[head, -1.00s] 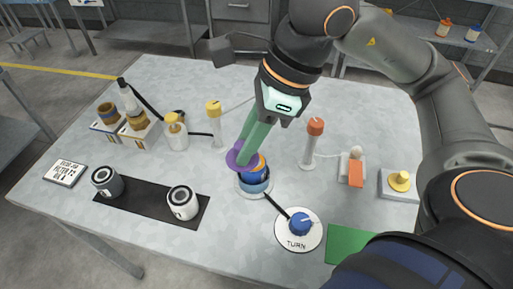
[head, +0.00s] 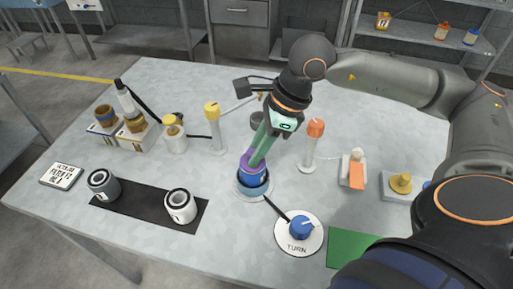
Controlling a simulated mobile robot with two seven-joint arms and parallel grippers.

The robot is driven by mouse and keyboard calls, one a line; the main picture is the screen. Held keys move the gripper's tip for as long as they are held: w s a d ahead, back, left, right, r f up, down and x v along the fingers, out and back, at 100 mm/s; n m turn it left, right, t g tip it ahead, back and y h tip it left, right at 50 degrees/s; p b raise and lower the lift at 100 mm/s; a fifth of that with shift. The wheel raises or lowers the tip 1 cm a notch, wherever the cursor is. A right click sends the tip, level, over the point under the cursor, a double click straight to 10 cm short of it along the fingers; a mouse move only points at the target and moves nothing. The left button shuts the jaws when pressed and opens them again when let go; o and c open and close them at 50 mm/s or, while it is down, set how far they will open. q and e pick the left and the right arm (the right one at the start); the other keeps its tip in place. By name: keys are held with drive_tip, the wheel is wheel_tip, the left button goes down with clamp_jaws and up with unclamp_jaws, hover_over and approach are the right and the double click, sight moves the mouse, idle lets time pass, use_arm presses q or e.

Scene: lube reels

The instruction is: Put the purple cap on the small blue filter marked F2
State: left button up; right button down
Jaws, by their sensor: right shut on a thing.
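The small blue filter (head: 253,181) stands on a round pale base near the middle of the table. Its marking is too small to read. The purple cap (head: 249,164) sits over the top of the filter, looking roughly upright and in line with it. My right gripper (head: 256,153), with green fingers, is shut on the cap from above and behind. The fingers hide part of the cap, so I cannot tell whether it is fully seated. My left gripper is not in view.
A blue TURN knob (head: 301,228) is in front right of the filter. An orange-topped post (head: 312,145) and a yellow-topped post (head: 214,127) flank it. Two grey-and-white canisters, one here (head: 181,206), stand on a black mat (head: 139,202). A green mat (head: 352,249) lies front right.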

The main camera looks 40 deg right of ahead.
drive_tip(key=shift+f, duration=0.1)
drive_tip(key=c, duration=1.2)
unclamp_jaws()
drive_tip(key=shift+f+b, duration=0.15)
drive_tip(key=shift+b, duration=0.15)
drive_tip(key=o, duration=0.5)
drive_tip(key=shift+d+r+p, duration=0.1)
drive_tip(key=shift+r+p, duration=0.3)
drive_tip(key=shift+r, duration=0.2)
drive_tip(key=p+v, duration=0.1)
drive_tip(key=v, duration=1)
drive_tip(key=shift+s+r, duration=0.1)
drive_tip(key=shift+r, duration=0.05)
